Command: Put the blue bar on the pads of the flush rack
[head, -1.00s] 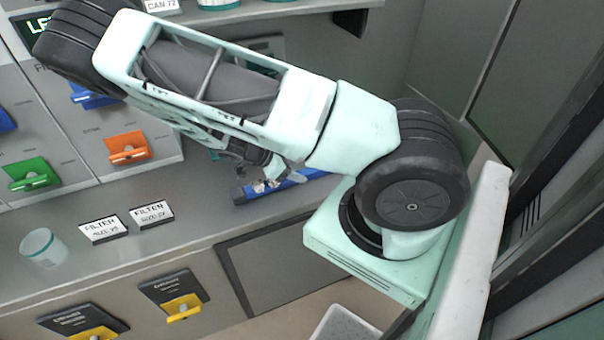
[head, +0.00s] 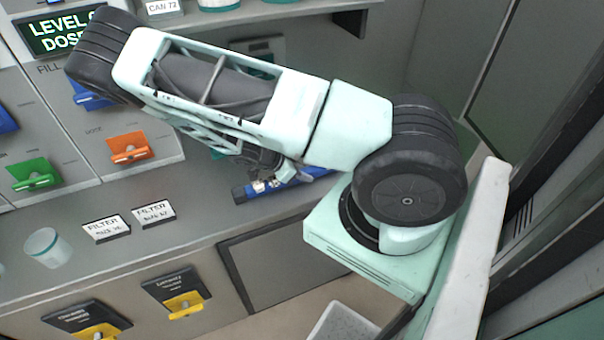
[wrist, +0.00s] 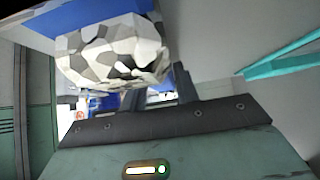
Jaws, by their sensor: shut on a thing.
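The blue bar (head: 290,185) shows in the head view as a long blue piece with a dark left end, just above the grey counter or resting on it; I cannot tell which. My gripper (head: 264,186) is shut on it near its left part, largely hidden under my arm. In the wrist view a large blue surface (wrist: 85,14) fills the top left. A rounded black, white and grey patterned thing (wrist: 112,52) covers much of the view between my fingers and that surface. I cannot make out the flush rack or its pads.
Green (head: 35,175) and orange (head: 129,149) drawer handles are on the left. Yellow handles (head: 185,305) are on the lower front. A shelf runs along the top.

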